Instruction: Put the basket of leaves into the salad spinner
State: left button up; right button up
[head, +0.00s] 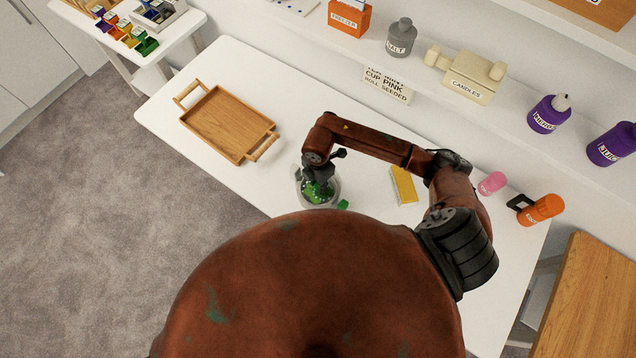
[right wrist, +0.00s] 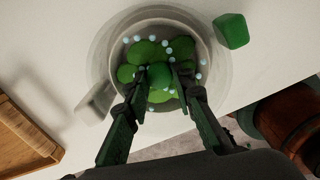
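The salad spinner (head: 333,188) is a clear round bowl on the white table. In the right wrist view its wide translucent rim (right wrist: 98,48) surrounds a smaller basket (right wrist: 125,30) of green leaves with pale round beads. The leaves (head: 318,193) also show green in the head view. My right gripper (head: 317,181) points down over the bowl. In the right wrist view its two fingertips (right wrist: 162,74) lie among the leaves, on either side of a rounded green piece; whether they press on it is unclear. My left gripper is not in view.
A small green block (right wrist: 232,30) sits beside the bowl. A wooden tray (head: 226,124) lies to the left. A yellow-and-white item (head: 404,186), a pink item (head: 491,183) and an orange container (head: 541,209) are to the right. Labelled containers line the shelf behind.

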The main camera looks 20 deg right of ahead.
jog(key=o, duration=0.4)
jog(key=shift+r, duration=0.1)
notch_tip(320, 180, up, 12)
jog(key=shift+b, duration=0.4)
dwell(0.3)
